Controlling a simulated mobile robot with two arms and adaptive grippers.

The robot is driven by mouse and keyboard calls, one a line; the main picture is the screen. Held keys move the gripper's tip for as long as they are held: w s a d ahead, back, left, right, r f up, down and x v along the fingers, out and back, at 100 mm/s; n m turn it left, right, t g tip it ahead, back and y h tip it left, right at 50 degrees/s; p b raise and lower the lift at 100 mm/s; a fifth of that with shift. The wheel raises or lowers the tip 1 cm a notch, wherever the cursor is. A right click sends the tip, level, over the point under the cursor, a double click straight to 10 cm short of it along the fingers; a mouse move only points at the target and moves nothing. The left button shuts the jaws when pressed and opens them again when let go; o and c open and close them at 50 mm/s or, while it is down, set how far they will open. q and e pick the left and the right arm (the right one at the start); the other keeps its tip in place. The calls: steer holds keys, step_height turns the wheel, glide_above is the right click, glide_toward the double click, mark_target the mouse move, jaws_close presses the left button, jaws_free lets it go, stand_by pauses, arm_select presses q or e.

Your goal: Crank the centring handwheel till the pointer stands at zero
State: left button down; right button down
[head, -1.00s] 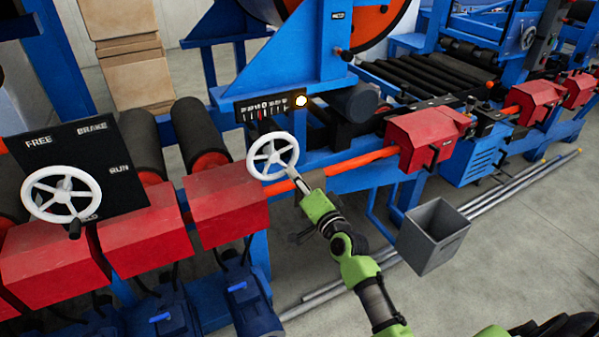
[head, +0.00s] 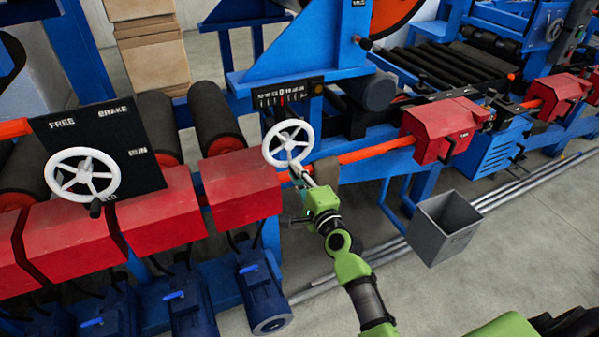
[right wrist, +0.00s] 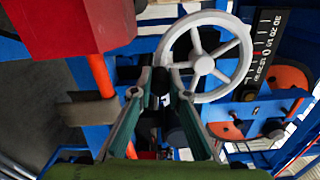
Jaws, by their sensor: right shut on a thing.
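The white centring handwheel (head: 273,133) stands below a black scale plate (head: 262,98) on the blue frame. A small red pointer shows near the middle of the scale; its exact reading is too small to tell. My right gripper (head: 295,168) is at the wheel's lower right rim, shut on its crank handle. In the right wrist view my right gripper (right wrist: 161,80) has a finger on each side of the dark handle, mostly hidden between them. The handwheel (right wrist: 240,80) and scale plate (right wrist: 266,45) also show there. My left gripper is not in view.
An amber lamp (head: 317,89) beside the scale looks dark. Another white handwheel (head: 58,182) is on a FREE/BRAKE/RUN panel (head: 148,172) at left. Red housings (head: 240,188) and an orange shaft (head: 375,150) lie close by. A grey bin (head: 437,236) stands at right.

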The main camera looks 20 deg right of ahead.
steer(key=shift+a+f, duration=0.1)
steer(key=shift+a, duration=0.05)
steer(key=c, duration=2)
jaws_free()
steer(key=shift+o, duration=0.2)
steer(key=shift+s, duration=0.1)
steer(key=s, duration=1.1)
steer(key=shift+s+d, duration=0.2)
steer(key=shift+s, duration=0.2)
